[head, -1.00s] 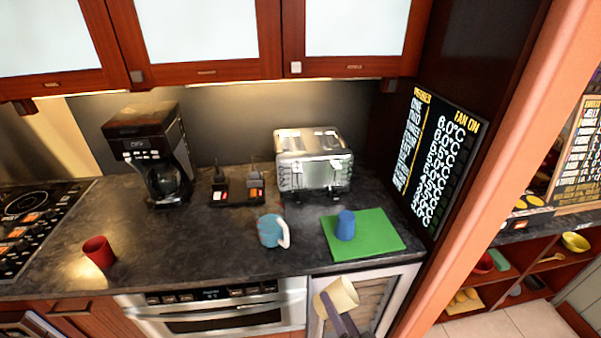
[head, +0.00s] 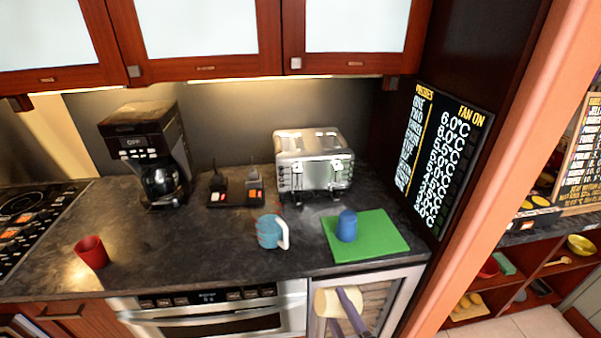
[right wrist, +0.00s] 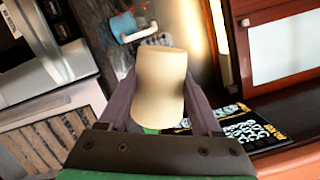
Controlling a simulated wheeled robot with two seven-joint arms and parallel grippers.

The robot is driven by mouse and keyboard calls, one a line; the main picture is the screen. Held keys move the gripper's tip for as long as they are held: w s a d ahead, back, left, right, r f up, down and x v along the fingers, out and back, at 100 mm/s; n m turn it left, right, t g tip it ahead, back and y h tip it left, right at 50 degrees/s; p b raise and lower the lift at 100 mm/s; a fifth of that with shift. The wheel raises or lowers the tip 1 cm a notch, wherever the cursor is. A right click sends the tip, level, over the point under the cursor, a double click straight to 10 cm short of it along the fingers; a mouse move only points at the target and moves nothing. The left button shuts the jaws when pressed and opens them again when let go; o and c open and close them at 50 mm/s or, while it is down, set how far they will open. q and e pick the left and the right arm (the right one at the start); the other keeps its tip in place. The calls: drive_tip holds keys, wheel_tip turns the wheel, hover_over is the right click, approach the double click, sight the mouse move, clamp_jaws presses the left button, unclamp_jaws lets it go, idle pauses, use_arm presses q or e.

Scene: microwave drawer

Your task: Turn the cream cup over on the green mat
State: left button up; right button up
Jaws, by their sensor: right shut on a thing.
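The cream cup (head: 324,303) is held by my right gripper (head: 346,312) in front of the counter, below its front edge. In the right wrist view the cream cup (right wrist: 161,85) sits between the two purple fingers of my right gripper (right wrist: 163,100), which are shut on its sides. The green mat (head: 378,236) lies at the right end of the counter, beyond the cup. A blue cup (head: 346,226) stands on the left part of the mat. My left gripper is not in view.
A blue mug with a white handle (head: 269,232) stands left of the mat. A red cup (head: 91,252) is at the far left. A toaster (head: 312,163) and coffee maker (head: 150,155) stand behind. A menu board (head: 440,160) rises right of the mat. The mat's right part is bare.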

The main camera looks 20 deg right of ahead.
drive_tip(key=m+b, duration=0.1)
drive_tip(key=m, duration=0.2)
drive_tip(key=shift+f+t+b, duration=0.25)
drive_tip(key=shift+t+b, duration=0.05)
drive_tip(key=shift+b, duration=0.1)
drive_tip(key=m, duration=0.2)
drive_tip(key=shift+a+m+h+b, duration=0.1)
drive_tip(key=shift+m+h+b, duration=0.2)
drive_tip(key=shift+b, duration=0.05)
drive_tip(key=shift+r+m, duration=0.2)
drive_tip(key=shift+m, duration=0.3)
drive_tip(key=m+b, duration=0.1)
drive_tip(key=m, duration=0.1)
drive_tip(key=shift+f+m+h, duration=0.15)
drive_tip(key=shift+m+h, duration=0.15)
drive_tip(key=shift+h, duration=0.1)
drive_tip(key=m+b, duration=0.1)
drive_tip(key=m, duration=0.1)
drive_tip(key=shift+m, duration=0.4)
drive_tip(key=shift+m+h, duration=0.3)
drive_tip(key=shift+m, duration=0.3)
drive_tip(key=shift+r, duration=0.2)
